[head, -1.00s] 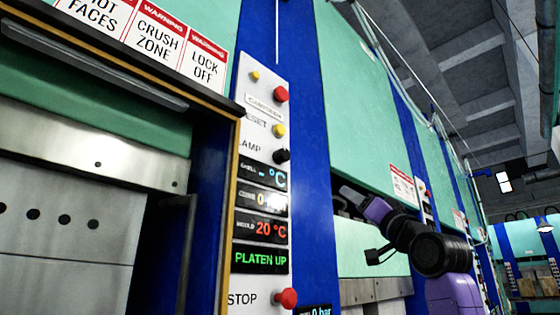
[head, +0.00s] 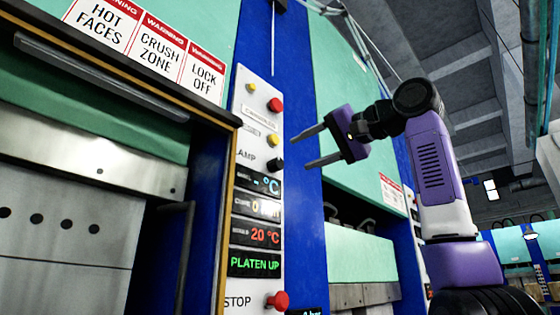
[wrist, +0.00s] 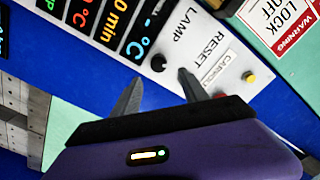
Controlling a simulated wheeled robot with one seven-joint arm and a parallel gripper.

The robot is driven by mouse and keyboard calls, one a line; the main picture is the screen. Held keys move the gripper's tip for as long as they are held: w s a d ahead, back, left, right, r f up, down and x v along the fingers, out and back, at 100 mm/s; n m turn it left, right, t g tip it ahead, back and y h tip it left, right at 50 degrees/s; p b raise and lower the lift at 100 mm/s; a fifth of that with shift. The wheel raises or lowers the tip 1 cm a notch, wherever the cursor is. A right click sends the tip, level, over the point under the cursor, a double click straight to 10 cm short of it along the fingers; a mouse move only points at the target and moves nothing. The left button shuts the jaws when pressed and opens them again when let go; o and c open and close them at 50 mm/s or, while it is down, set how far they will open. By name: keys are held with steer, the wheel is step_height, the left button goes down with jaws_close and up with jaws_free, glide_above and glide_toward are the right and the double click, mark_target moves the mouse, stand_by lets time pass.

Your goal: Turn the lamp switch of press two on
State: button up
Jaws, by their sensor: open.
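The lamp switch (head: 275,165) is a small black knob beside the word LAMP on the white control panel (head: 241,188) of the near press. In the wrist view the lamp switch (wrist: 158,63) shows just beyond and between the fingertips. My gripper (head: 299,153) is open and empty, its two fingers pointing left at the panel. In the wrist view my gripper (wrist: 160,77) has its fingers spread below the knob, seemingly apart from it. I cannot tell which way the knob is turned, and no press number is readable.
A yellow reset button (head: 273,139) and a red button (head: 275,104) sit above the knob. Lit displays (head: 256,236) lie below it, one reading PLATEN UP, then a red stop button (head: 278,301). An orange-edged door frame (head: 228,190) borders the panel's left.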

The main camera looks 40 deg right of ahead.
mark_target(281, 163)
steer(key=shift+w+p, duration=1.05)
steer(key=shift+w, duration=2.9)
steer(key=shift+a, duration=0.1)
jaws_close()
